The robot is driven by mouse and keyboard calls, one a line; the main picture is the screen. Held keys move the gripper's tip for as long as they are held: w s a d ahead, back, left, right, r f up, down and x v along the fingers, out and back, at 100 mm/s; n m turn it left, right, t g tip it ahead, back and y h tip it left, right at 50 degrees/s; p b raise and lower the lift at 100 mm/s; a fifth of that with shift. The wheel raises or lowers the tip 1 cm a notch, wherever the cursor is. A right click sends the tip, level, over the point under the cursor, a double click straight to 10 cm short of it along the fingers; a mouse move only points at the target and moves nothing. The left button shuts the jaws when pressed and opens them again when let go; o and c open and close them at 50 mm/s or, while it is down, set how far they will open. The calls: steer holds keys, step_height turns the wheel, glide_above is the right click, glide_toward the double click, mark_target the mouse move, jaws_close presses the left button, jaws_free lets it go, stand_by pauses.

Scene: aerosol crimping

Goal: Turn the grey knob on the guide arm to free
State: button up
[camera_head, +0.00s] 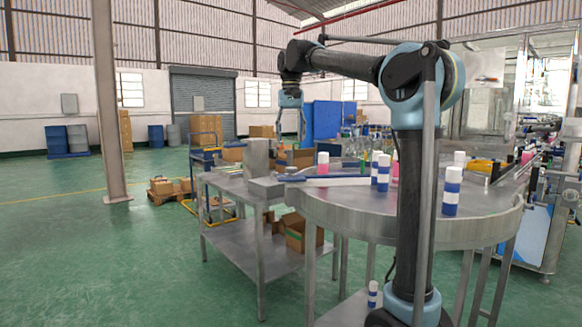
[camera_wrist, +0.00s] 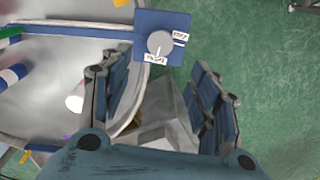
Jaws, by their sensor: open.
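The round grey knob (camera_wrist: 160,44) sits on a square blue plate (camera_wrist: 150,20) in the wrist view. Two small white labels lie on the plate, one right of the knob and one below it; their words are too blurred to read surely. A pale mark on the knob seems to point at the lower label. The guide arm (camera_wrist: 75,28) is a blue bar running left from the plate; in the head view it also shows as a blue-edged bar (camera_head: 338,181). My gripper (camera_wrist: 156,80) is open and empty, its fingers apart, pointing down above the table edge in the head view (camera_head: 291,125).
The round metal table (camera_head: 455,228) carries blue-and-white cans (camera_head: 451,198) and a pink-bodied can (camera_head: 323,163). A grey metal block (camera_head: 257,157) stands left of the guide arm. A side table (camera_head: 230,190) adjoins. The green floor at left is open.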

mark_target(291, 168)
step_height(291, 168, down, 11)
steer(key=shift+s+r, duration=0.1)
steer(key=shift+r, duration=0.05)
stand_by(0.4)
steer(key=c, duration=1.1)
